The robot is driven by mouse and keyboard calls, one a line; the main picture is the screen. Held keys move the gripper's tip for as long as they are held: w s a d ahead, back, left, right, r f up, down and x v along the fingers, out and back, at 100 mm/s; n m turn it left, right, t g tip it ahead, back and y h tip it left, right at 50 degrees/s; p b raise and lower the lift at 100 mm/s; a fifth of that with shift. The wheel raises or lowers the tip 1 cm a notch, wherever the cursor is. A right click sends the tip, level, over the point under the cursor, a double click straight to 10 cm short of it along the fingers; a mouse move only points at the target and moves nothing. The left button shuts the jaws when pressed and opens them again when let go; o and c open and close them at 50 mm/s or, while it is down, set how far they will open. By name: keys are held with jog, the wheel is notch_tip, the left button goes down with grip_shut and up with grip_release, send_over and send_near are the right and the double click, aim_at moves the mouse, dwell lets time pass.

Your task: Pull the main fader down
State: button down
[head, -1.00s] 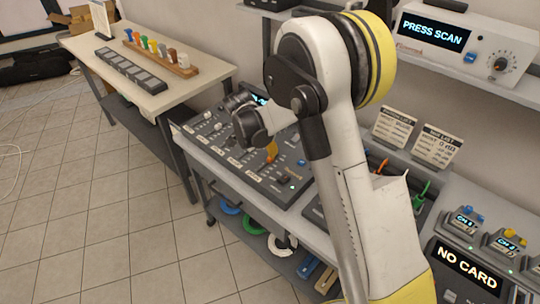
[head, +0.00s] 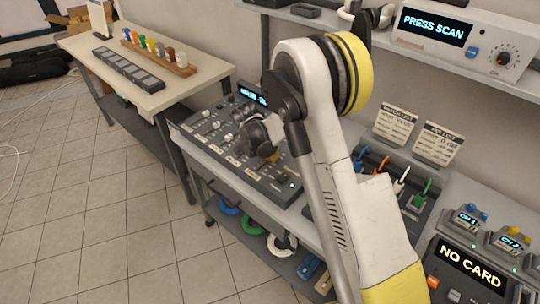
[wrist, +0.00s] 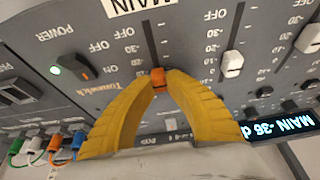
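In the wrist view, the main fader's orange cap (wrist: 158,77) stands in a dark slot on the grey mixer panel (wrist: 195,45). My gripper (wrist: 159,82) has its two yellow fingers closed in on the cap, one on each side. The slot runs on from the cap toward the white MAIN label (wrist: 135,4) at the picture's top, with OFF printed near that end. A display (wrist: 284,122) reads MAIN -36, upside down. In the head view, my gripper is low over the mixer (head: 205,150), and its dark body hides the cap.
White fader caps (wrist: 232,64) stand beside the main fader. A power switch (wrist: 82,67) and lit green lamp (wrist: 55,70) are on the other side. In the head view, a scanner (head: 460,40) sits on the upper shelf and cable plugs (head: 400,180) stand right of the mixer.

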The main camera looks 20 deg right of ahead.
aim_at(259, 169)
jog(key=s+a, duration=0.1)
jog(key=a, duration=0.1)
jog(key=s+a+b, duration=0.1)
jog(key=a, duration=0.1)
jog(key=s+a, duration=0.2)
dwell(0.3)
jog(key=c, duration=1.4)
grip_release()
jog(key=v, duration=1.2)
jog(key=shift+w, duration=0.1)
